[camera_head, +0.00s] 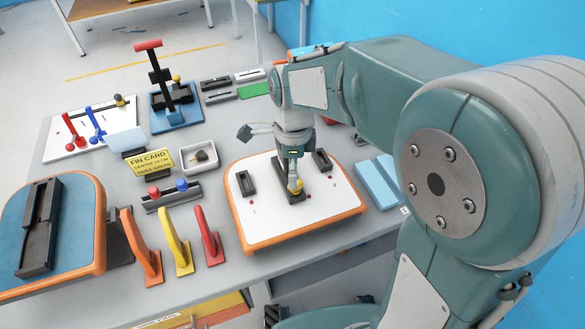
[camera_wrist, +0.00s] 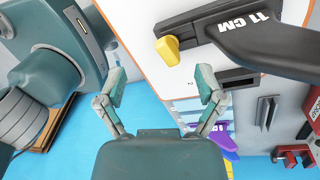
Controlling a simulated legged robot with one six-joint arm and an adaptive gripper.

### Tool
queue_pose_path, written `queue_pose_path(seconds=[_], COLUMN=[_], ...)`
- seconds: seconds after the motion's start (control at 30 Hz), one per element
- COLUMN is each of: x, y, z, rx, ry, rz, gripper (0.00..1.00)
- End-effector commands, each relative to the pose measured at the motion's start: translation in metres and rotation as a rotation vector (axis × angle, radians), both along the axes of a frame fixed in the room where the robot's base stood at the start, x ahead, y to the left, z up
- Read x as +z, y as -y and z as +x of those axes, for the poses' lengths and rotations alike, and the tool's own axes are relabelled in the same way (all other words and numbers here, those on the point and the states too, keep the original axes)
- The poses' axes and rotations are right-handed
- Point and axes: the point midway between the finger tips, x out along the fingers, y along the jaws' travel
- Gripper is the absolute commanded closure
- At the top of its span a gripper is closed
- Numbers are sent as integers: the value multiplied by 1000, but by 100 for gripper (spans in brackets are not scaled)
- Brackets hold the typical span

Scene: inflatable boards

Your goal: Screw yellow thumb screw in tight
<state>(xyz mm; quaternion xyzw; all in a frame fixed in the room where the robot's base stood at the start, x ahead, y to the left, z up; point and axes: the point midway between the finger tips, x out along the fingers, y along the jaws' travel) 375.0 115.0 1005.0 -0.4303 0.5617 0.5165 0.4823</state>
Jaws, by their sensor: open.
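The yellow thumb screw (camera_wrist: 168,50) shows in the wrist view at the end of a black fin box (camera_wrist: 190,28). Its wing stands out from the box; its thread is hidden. A black fin (camera_wrist: 262,35) marked "11 CM" stands in this box. In the head view the yellow screw (camera_head: 295,187) is small, just below my gripper (camera_head: 292,168), over the middle of the white board (camera_head: 262,212). In the wrist view my gripper (camera_wrist: 160,88) is open and empty, one finger on each side, with the screw beyond the fingertips, apart from them.
The orange-edged board has two dark side boxes (camera_head: 246,184) (camera_head: 321,160). Orange, yellow and red fins (camera_head: 178,242) stand to its left. A yellow "FIN CARD" sign (camera_head: 150,162) and a white tray (camera_head: 186,161) stand behind them. A blue board (camera_head: 85,225) lies at the left.

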Motion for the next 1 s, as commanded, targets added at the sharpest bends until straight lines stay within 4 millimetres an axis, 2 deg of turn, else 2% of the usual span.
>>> queue_pose_path(seconds=[0.27, 0.53, 0.87, 1.0], x=[0, 0, 0, 0], y=[0, 0, 0, 0], z=[0, -2, -2, -3], rx=[22, 320, 368, 515], ry=[0, -1, 0, -1], rz=[0, 1, 1, 1], gripper=[13, 13, 13, 13])
